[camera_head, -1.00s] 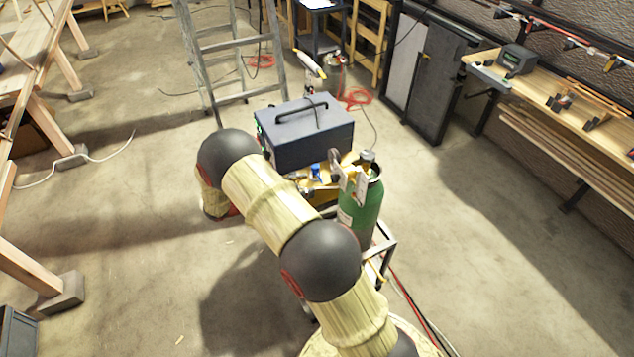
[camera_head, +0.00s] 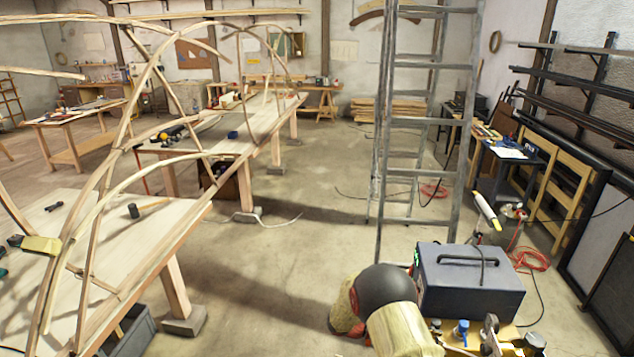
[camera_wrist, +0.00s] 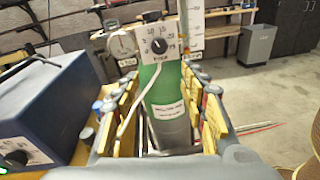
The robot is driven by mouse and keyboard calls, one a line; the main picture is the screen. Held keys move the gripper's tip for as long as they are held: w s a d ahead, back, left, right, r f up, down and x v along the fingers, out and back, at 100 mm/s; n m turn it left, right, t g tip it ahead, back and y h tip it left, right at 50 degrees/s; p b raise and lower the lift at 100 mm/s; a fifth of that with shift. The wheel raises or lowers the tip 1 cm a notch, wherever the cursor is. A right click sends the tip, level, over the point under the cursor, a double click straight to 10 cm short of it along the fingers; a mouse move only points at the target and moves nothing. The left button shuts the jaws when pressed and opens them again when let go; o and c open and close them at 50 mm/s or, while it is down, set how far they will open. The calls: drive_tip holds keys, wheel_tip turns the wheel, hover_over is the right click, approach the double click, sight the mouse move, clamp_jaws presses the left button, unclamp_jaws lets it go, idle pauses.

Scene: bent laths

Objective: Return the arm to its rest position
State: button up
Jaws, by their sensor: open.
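My gripper (camera_wrist: 160,90) shows in the wrist view, with its yellow and grey fingers spread apart on the left and right. A green gas cylinder (camera_wrist: 166,88) with a white dial plate (camera_wrist: 156,45) and a round gauge (camera_wrist: 121,43) appears between them, beyond the fingers. I cannot tell how far it is from them, and I see nothing held. In the head view, my arm (camera_head: 385,300) is at the bottom centre, with a dark round joint and a pale wood-like link.
A blue-grey box with a handle (camera_head: 470,285) stands close to the right of my arm. A stepladder (camera_head: 425,120) stands behind it. Workbenches with bent laths (camera_head: 100,200) fill the left. The concrete floor (camera_head: 270,280) between is mostly clear.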

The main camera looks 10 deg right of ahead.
drive_tip(key=s+a+f+m+g+y+b, duration=0.1)
drive_tip(key=s+a+f+m+y, duration=0.15)
drive_tip(key=s, duration=0.25)
drive_tip(key=s+a+f+m+y, duration=0.2)
drive_tip(key=s+a+y, duration=0.2)
drive_tip(key=s, duration=0.2)
drive_tip(key=s+a+r+m+t+y+b, duration=0.4)
drive_tip(key=s+a+r+t+b, duration=0.1)
drive_tip(key=r, duration=0.4)
drive_tip(key=s+a+r+m+t+y+b, duration=0.4)
drive_tip(key=s+a+r+t+y+b, duration=0.1)
drive_tip(key=s+a+r, duration=0.3)
drive_tip(key=shift+s+r+m+t+b, duration=0.35)
drive_tip(key=shift+s+r+t+b, duration=0.35)
drive_tip(key=shift+r+t+b, duration=0.15)
